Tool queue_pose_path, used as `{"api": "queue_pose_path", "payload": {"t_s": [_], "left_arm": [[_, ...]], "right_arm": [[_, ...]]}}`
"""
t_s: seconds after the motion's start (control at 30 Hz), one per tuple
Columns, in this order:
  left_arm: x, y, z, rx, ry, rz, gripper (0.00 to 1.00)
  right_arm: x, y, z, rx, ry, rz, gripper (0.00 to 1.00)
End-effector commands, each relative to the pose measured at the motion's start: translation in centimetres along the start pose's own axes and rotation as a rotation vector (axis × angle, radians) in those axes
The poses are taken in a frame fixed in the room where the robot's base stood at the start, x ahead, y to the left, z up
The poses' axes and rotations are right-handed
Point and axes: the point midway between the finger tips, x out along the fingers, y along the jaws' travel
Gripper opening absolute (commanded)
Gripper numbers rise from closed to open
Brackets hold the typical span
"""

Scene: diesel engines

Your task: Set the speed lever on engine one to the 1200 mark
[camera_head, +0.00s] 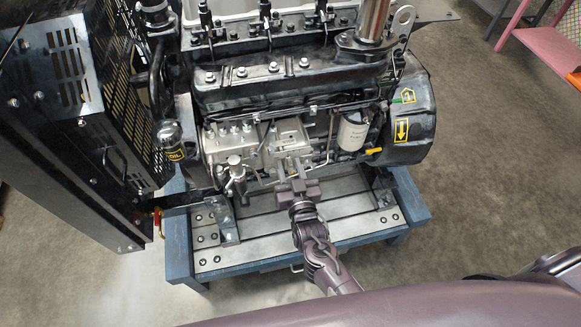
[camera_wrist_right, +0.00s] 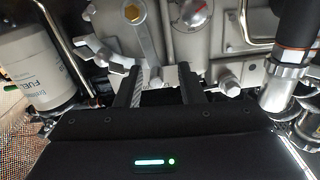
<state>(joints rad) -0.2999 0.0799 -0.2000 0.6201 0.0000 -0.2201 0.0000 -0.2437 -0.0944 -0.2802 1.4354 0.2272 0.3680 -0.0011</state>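Engine one (camera_head: 290,85) stands on a blue-framed stand, with a yellow sign that seems to read 1 at its right end. In the right wrist view a silver lever-like part with a brass bolt (camera_wrist_right: 131,13) hangs down from the engine's front; it may be the speed lever. No 1200 mark is readable. My right gripper (camera_head: 297,170) is in front of the pump housing (camera_head: 287,143). My left gripper is not in view.
A white fuel filter (camera_wrist_right: 35,62) is left of my fingers in the wrist view, and a silver-and-black cylinder (camera_wrist_right: 290,60) is to the right. The black radiator housing (camera_head: 75,110) stands at left.

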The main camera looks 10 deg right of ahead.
Motion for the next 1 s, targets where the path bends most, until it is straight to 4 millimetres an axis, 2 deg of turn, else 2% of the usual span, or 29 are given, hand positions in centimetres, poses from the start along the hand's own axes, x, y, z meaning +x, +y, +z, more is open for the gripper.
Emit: {"api": "queue_pose_path", "payload": {"t_s": [0.13, 0.23, 0.5, 0.63, 0.77, 1.0], "left_arm": [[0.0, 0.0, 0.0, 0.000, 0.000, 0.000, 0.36], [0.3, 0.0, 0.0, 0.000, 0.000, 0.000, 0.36], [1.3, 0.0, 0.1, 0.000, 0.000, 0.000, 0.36], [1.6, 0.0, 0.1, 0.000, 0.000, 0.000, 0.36], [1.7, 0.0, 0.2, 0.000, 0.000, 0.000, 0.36], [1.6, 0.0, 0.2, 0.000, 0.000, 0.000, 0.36]], "right_arm": [[-0.1, 0.1, 0.0, -0.002, 0.001, 0.002, 0.35], [-1.0, 0.1, 0.2, -0.003, -0.001, 0.002, 0.35], [-5.5, 0.0, 0.2, -0.001, -0.001, 0.000, 0.35], [-7.0, -0.1, 0.2, -0.001, -0.001, -0.001, 0.35], [-7.7, -0.1, 0.1, -0.001, 0.000, -0.001, 0.35], [-7.8, -0.1, 0.0, -0.001, 0.000, -0.001, 0.35]]}}
